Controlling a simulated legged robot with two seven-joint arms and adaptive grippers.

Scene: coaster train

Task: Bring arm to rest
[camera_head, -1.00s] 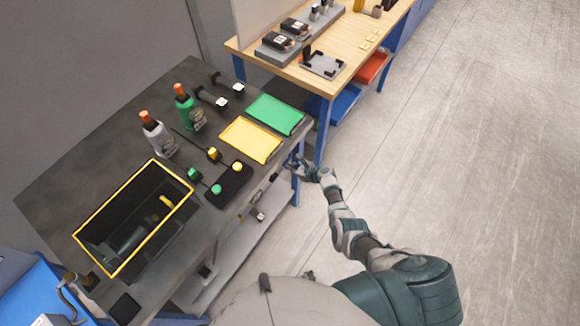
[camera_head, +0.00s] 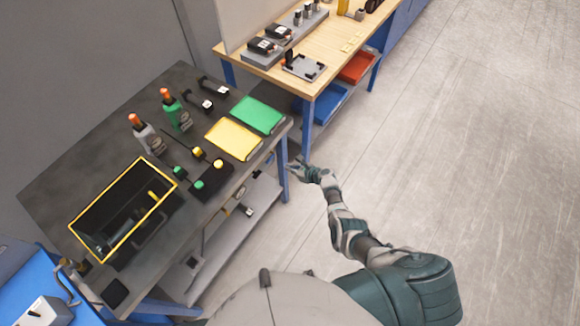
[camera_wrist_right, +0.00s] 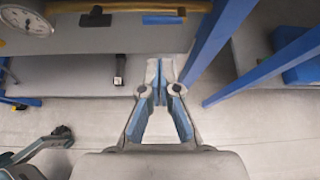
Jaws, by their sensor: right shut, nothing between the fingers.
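My right gripper (camera_head: 296,166) is at the end of my right arm (camera_head: 345,222), which reaches forward over the floor. It is just right of the dark workbench's front corner, apart from it. In the right wrist view the gripper (camera_wrist_right: 160,80) is shut, its fingers together and nothing between them. The floor and a grey lower shelf (camera_wrist_right: 70,78) lie beyond the fingers. My left arm and gripper do not show in the head view.
The dark workbench (camera_head: 75,135) bears a yellow-rimmed bin (camera_head: 88,194), a green tray (camera_head: 257,115), a yellow tray (camera_head: 233,139) and two bottles. A blue bench leg (camera_head: 283,178) stands close to my gripper. A wooden table (camera_head: 345,55) is behind. The floor (camera_head: 470,150) at right is clear.

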